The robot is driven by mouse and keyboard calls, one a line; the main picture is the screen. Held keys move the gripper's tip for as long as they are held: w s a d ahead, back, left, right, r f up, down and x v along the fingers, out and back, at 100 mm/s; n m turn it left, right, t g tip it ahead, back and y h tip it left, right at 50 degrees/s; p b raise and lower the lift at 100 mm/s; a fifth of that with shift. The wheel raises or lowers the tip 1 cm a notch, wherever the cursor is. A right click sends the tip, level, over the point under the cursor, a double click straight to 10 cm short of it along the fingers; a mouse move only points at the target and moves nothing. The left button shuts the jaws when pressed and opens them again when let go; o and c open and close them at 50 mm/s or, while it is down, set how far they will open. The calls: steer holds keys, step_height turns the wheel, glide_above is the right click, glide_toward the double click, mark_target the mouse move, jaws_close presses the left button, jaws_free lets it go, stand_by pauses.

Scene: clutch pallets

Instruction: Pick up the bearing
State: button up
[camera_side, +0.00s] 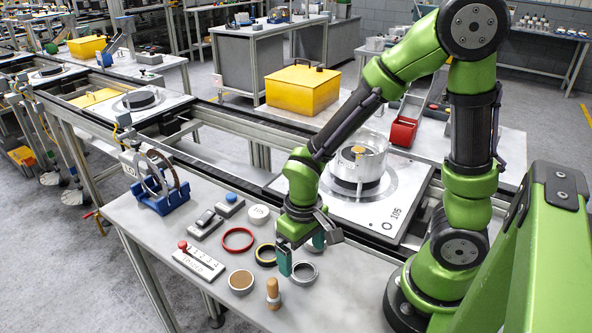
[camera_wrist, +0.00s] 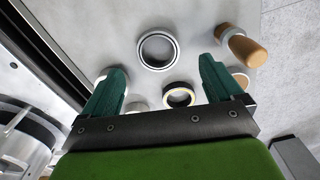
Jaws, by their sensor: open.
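The bearing, a silver metal ring (camera_side: 305,281), lies flat near the front edge of the table in the side view. In the wrist view the bearing (camera_wrist: 141,50) is ahead of the fingertips, between their two lines, with bare tabletop showing through its middle. My gripper (camera_side: 301,252) points down above the table, right beside the bearing in the side view. It also shows in the wrist view (camera_wrist: 163,68), with its two green fingers wide apart and nothing between them. The fingers do not appear to touch the bearing.
A yellow-and-black ring (camera_side: 257,256), a red ring (camera_side: 225,242) and a tan-topped round part (camera_side: 241,281) lie to the left. A blue stand (camera_side: 160,203) holds rings. A pallet (camera_side: 397,208) carrying a metal housing is behind.

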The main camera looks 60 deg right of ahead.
mark_target(304, 275)
steer(key=f, duration=0.4)
steer(key=shift+s+f, duration=0.2)
steer(key=shift+f, duration=0.1)
steer(key=c, duration=1.2)
